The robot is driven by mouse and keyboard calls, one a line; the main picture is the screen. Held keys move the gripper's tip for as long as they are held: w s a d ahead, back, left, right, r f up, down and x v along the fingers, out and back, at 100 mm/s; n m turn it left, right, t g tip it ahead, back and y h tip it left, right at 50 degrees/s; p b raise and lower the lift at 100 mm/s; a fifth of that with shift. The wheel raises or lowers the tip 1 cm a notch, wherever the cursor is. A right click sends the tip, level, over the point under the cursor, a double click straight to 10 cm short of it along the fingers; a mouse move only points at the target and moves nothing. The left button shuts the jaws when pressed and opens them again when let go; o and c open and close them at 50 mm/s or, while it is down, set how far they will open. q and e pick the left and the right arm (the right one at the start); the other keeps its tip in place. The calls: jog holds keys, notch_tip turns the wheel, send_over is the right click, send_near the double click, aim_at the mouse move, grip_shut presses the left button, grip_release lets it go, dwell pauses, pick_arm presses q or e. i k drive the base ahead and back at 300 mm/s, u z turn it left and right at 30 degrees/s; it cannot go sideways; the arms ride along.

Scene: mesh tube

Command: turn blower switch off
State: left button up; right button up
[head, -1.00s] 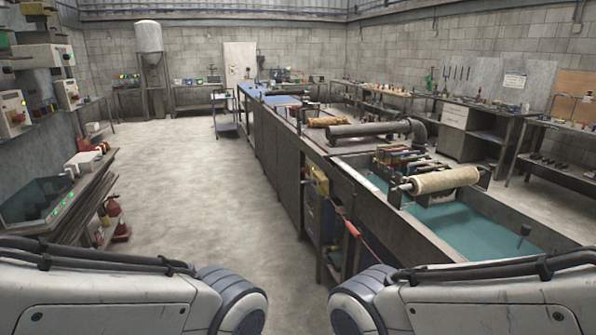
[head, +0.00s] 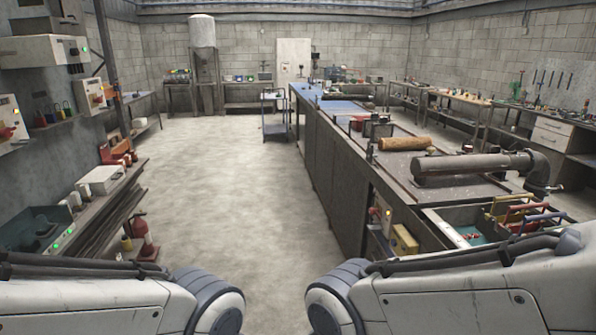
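I cannot tell for sure which switch belongs to the blower. A control box with a red knob (head: 380,214) is on the near side of the long bench, right of centre. Two more pale boxes with red switches are on the left wall: one wall box (head: 92,95) and another cut by the left edge (head: 9,125). A thick dark pipe (head: 460,168) lies on the bench top, bent down at its right end. Only my two white arm links show at the bottom; both grippers are out of view. Nothing of mine touches a switch.
The long bench (head: 325,165) runs away on the right. A left shelf (head: 110,200) carries a white box and a green-lit panel, with a red extinguisher (head: 142,235) beneath. A blue-topped cart (head: 274,112) stands farther back. The concrete floor (head: 225,190) between is clear.

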aim_at(371, 211)
jog(key=u, duration=0.05)
jog(key=i, duration=2.2)
jog(key=z, duration=0.1)
